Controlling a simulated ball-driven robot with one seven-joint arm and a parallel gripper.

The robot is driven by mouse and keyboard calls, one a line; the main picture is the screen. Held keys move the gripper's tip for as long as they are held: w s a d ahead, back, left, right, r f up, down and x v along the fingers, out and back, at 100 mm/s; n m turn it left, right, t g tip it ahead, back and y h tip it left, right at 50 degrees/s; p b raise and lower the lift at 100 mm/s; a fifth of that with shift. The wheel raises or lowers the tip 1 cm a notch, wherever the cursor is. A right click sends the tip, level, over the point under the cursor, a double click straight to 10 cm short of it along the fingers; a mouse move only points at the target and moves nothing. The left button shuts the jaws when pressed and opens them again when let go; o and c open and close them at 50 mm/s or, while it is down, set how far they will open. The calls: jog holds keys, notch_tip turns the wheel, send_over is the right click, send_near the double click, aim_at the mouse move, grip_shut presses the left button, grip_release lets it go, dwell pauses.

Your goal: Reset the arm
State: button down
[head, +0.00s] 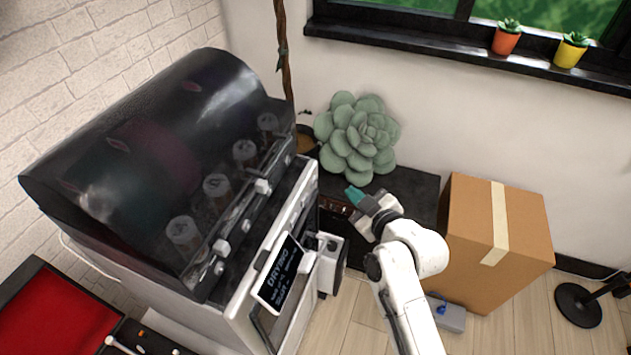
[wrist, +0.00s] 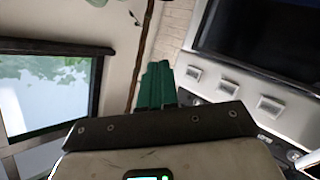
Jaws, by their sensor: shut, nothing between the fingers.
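My gripper (head: 355,196) has teal-green fingers and shows near the middle of the head view, at the end of my white arm. It is shut and empty. It is raised in front of the dark cabinet, just below the large green succulent (head: 357,138) in the picture. In the wrist view the gripper fingers (wrist: 156,86) are together, pointing up the picture.
A white machine with a dark curved lid (head: 160,150) fills the left. A taped cardboard box (head: 525,225) stands right of my arm on the wood floor. A black cabinet top (head: 412,190) lies behind. A window (wrist: 45,90) shows in the wrist view.

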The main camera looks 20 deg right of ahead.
jog(key=s+d+f+m+g+h, duration=0.1)
jog(key=s+f+m+g, duration=0.15)
jog(key=s+f, duration=0.4)
jog(key=s+d+f+m+g, duration=0.1)
jog(key=s+f+g, duration=0.25)
jog(key=s, duration=0.55)
jog(key=s+d+m+g+h, duration=0.1)
jog(key=s+d+m+g, duration=0.1)
jog(key=s, duration=0.8)
jog(key=s+d+m+g+h, duration=0.1)
jog(key=s+g, duration=0.4)
jog(key=s, duration=0.5)
jog(key=shift+s+d+f+m, duration=0.15)
jog(key=shift+d+f+m, duration=0.3)
jog(key=shift+m, duration=0.3)
